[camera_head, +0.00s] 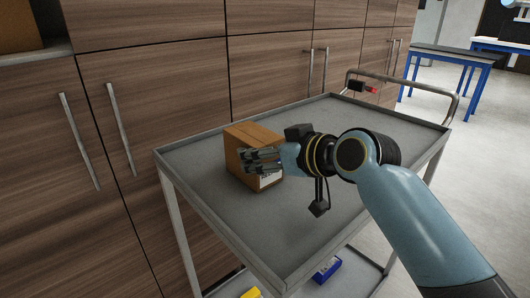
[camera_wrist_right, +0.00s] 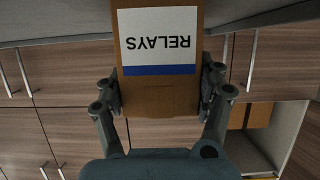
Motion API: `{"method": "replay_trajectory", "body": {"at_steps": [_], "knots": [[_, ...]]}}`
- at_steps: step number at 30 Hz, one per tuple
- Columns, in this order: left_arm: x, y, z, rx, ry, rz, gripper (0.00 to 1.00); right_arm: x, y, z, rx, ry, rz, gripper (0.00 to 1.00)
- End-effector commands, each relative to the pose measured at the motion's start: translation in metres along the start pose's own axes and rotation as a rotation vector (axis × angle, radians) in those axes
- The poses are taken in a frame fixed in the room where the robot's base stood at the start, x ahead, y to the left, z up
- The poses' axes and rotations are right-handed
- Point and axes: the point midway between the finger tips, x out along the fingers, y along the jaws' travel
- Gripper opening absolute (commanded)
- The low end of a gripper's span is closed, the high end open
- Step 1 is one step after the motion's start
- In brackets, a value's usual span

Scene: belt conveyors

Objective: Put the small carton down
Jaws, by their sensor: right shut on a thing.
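The small carton (camera_head: 243,141) is a brown box in the head view, at the left-middle of the grey cart top (camera_head: 320,232). My right gripper (camera_head: 262,160) is shut on it from the right. In the right wrist view the carton (camera_wrist_right: 160,102) sits between the two fingers of my right gripper (camera_wrist_right: 160,95). A white label with a blue stripe reads RELAYS, upside down there. The carton looks upright and at or very close to the cart surface; I cannot tell if it touches. My left gripper is in neither view.
The cart top has a raised rim and free room around the carton. Wooden cabinets (camera_head: 165,90) with bar handles stand behind it. A blue bin (camera_head: 326,270) and a yellow item (camera_head: 250,293) lie on the lower shelf. A blue-legged table (camera_head: 450,58) stands at the back right.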

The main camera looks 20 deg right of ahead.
Motion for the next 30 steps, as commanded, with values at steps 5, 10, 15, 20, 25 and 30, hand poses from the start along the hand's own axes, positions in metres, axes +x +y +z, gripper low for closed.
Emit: {"method": "replay_trajectory", "body": {"at_steps": [5, 10, 15, 20, 25, 30], "knots": [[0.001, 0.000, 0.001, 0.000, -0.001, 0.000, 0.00, 0.001, 0.000, 0.002, 0.000, -0.001, 0.000, 0.79], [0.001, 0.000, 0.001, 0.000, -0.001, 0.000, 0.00, 0.001, 0.000, 0.002, 0.000, -0.001, 0.000, 0.96], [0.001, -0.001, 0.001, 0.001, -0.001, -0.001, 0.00, 0.001, 0.000, 0.002, 0.000, -0.001, 0.000, 0.96], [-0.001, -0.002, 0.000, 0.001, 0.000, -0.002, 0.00, -0.005, 0.001, 0.000, -0.001, -0.001, 0.001, 0.96], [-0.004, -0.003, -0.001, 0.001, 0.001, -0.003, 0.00, -0.035, 0.000, 0.000, -0.004, -0.002, 0.000, 0.96], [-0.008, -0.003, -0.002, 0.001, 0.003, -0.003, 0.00, -0.075, 0.001, 0.000, -0.005, -0.003, 0.000, 0.96]]}}
